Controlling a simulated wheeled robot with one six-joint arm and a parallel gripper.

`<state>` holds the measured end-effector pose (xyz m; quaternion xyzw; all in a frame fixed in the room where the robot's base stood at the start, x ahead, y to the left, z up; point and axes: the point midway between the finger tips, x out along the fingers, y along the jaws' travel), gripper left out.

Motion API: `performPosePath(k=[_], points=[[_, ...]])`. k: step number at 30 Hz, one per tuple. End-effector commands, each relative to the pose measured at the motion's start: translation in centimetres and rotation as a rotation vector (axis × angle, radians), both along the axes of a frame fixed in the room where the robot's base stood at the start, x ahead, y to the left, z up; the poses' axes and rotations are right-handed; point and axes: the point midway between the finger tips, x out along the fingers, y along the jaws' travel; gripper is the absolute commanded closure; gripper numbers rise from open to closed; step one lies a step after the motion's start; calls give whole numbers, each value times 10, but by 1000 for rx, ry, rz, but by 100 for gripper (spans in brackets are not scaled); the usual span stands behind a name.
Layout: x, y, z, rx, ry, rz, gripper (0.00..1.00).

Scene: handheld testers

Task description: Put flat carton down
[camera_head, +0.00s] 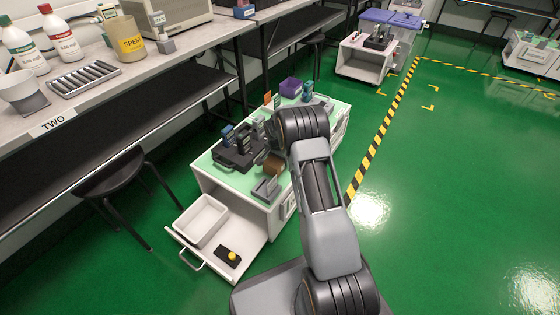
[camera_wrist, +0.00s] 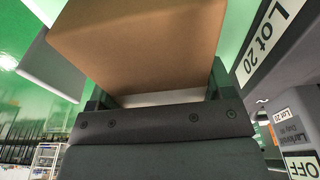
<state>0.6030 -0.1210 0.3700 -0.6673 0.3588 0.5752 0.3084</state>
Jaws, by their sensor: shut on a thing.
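My gripper (camera_wrist: 155,93) is shut on the flat carton (camera_wrist: 140,45), a plain brown box that fills the upper middle of the wrist view. Dark fingers show on both sides of it. In the head view a small brown part of the carton (camera_head: 275,165) shows at the left of my arm, over the green top of the white cart (camera_head: 210,176). My arm hides the gripper there. I cannot tell whether the carton touches the top.
A black rack (camera_head: 232,158) of handheld testers stands left of the carton; labelled grey faces (camera_wrist: 262,40) are close at right in the wrist view. A small grey tray (camera_head: 265,189) is at the cart's near edge. An open drawer (camera_head: 245,242) holds a white bin (camera_head: 201,222).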

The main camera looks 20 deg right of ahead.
Motion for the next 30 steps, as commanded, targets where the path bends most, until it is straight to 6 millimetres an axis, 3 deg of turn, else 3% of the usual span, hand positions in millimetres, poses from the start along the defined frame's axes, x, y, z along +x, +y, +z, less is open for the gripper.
performPosePath(k=[12, 13, 21, 30], points=[[1, 0, -7, -1, -3, 0, 61], [0, 0, -6, 0, -1, 0, 24], [0, 0, -6, 0, -1, 0, 0], [0, 0, 2, -1, -3, 0, 0]])
